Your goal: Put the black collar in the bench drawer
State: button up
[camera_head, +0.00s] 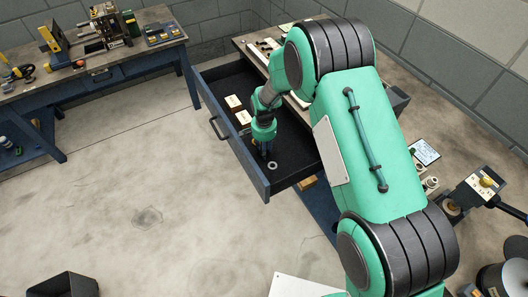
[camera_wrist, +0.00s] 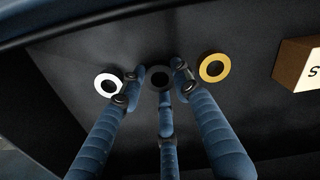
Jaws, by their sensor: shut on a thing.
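The bench drawer (camera_head: 234,151) is pulled open below the bench top, and my gripper (camera_head: 265,152) reaches down into it. In the wrist view my fingers (camera_wrist: 157,82) are closed around the black collar (camera_wrist: 160,74), a dark ring against the dark drawer floor. The collar is low in the drawer; whether it touches the floor I cannot tell. The fingers and the dark floor hide it in the head view.
In the drawer, a white ring (camera_wrist: 98,84) lies left of my fingers and a brass ring (camera_wrist: 205,75) right of them. Labelled blocks (camera_head: 233,101) stand farther back, one close by the brass ring (camera_wrist: 292,65). The drawer walls surround the gripper.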

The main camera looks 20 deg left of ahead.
jog(key=shift+f, duration=0.2)
jog(key=o, duration=1.2)
jog(key=shift+f, duration=0.1)
notch_tip(320, 180, up, 12)
jog(key=p, duration=0.3)
dwell(0.3)
